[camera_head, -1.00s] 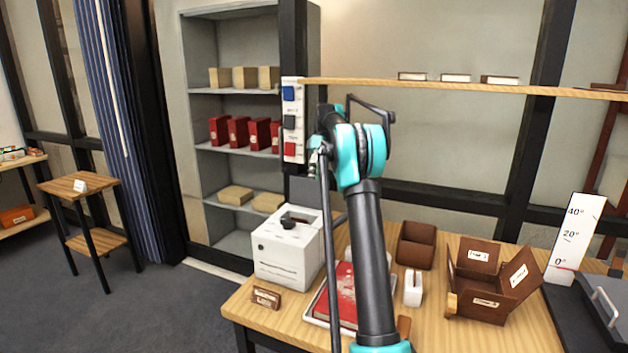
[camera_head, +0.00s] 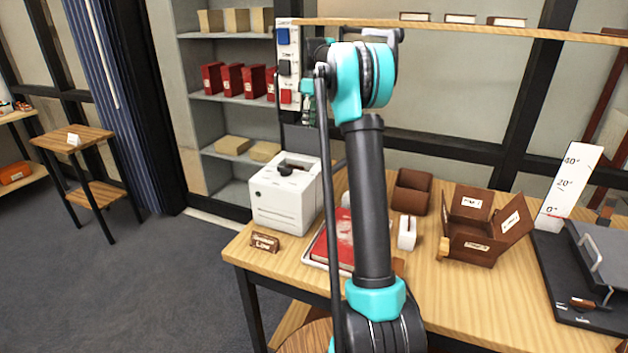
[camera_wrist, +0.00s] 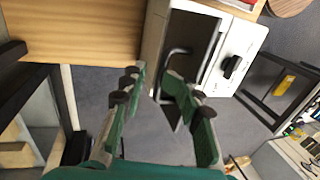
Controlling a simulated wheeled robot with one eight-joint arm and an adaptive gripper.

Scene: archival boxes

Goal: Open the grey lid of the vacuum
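A white box-shaped machine (camera_head: 284,208) with a black knob on top stands at the table's left end. How far this panel is open cannot be told. My gripper (camera_wrist: 163,88) is open and empty, its fingertips pointing toward the handle but apparently apart from it. In the head view my gripper (camera_head: 307,112) is mostly hidden by my arm, above and behind the machine.
A red book (camera_head: 330,243) on a white tray, a brown open box (camera_head: 478,240) and a black device with a grey handled lid (camera_head: 600,250) stand to the right on the table (camera_head: 430,300). A switch panel (camera_head: 287,65) and a wooden shelf (camera_head: 450,29) are near my arm.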

